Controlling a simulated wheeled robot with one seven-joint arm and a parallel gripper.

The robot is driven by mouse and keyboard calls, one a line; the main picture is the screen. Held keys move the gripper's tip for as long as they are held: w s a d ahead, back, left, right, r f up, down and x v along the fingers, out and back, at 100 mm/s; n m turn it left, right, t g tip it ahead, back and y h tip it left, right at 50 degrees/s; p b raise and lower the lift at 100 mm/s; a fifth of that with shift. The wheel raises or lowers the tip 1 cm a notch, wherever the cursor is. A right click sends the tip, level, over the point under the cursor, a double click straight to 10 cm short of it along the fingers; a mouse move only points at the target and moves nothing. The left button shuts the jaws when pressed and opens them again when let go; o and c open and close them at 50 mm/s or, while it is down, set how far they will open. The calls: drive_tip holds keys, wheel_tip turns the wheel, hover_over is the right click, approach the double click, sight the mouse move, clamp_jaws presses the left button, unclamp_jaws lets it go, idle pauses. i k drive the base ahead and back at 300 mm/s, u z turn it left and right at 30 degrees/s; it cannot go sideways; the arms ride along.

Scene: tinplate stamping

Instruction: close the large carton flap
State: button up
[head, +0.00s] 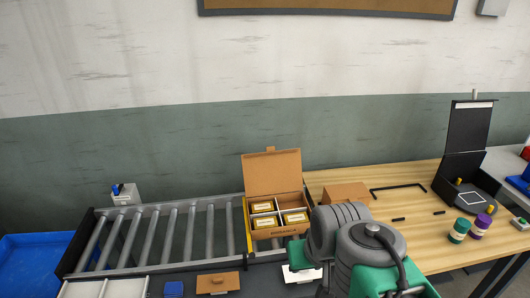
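The brown carton (250,231) stands at the right end of the roller conveyor, against the wooden table. Its large flap (272,172) is open and stands up at the back, leaning slightly backward, with a small tab at its top edge. Inside the carton, white dividers separate compartments. Three compartments hold yellow-and-dark packs (263,207), and one at the upper right looks empty. My grey and green arm rises at the bottom, just right of the carton, and hides part of the area beside it. My gripper is not visible.
The roller conveyor (154,238) lies left of the carton, with a blue bin (30,262) at far left. On the wooden table (440,225) are a flat brown box (346,193), a black open-lidded case (466,180) and two small jars (459,231). Space above the carton looks clear.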

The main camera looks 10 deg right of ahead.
sight(272, 171)
drive_tip(key=z, duration=0.3)
drive_tip(key=i, duration=0.55)
drive_tip(key=u, duration=1.9)
